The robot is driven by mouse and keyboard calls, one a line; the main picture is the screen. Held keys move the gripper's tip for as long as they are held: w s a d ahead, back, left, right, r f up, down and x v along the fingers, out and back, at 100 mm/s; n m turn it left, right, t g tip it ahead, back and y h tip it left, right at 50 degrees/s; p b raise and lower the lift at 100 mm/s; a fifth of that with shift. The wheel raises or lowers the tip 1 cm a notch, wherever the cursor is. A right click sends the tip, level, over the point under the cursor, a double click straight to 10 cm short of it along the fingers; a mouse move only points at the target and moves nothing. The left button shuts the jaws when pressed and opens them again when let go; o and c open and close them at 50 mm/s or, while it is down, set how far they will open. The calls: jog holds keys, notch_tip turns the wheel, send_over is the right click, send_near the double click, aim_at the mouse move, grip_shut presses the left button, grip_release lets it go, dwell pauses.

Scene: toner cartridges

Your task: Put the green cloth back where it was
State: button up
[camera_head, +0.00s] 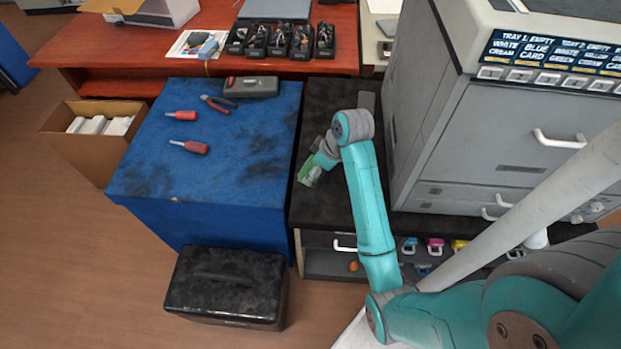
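The green cloth (308,174) shows as a small green patch at the end of my arm, over the left edge of the black cabinet top. My gripper (313,168) points down and left and meets the cloth in the picture. The fingertips are small and partly covered by the wrist and the cloth. I cannot tell whether they are closed on it, or whether the cloth touches the cabinet top.
A blue-covered table (240,185) with screwdrivers, pliers and a grey case stands left of the black cabinet top (330,210). A large printer (500,130) stands close on the right. Colored cartridges (435,246) sit on a shelf below. A black toolbox (228,285) is on the floor.

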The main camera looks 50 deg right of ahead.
jog(key=shift+f, duration=3.25)
jog(key=shift+f, duration=0.1)
jog(key=o, duration=0.9)
jog(key=shift+c, duration=0.2)
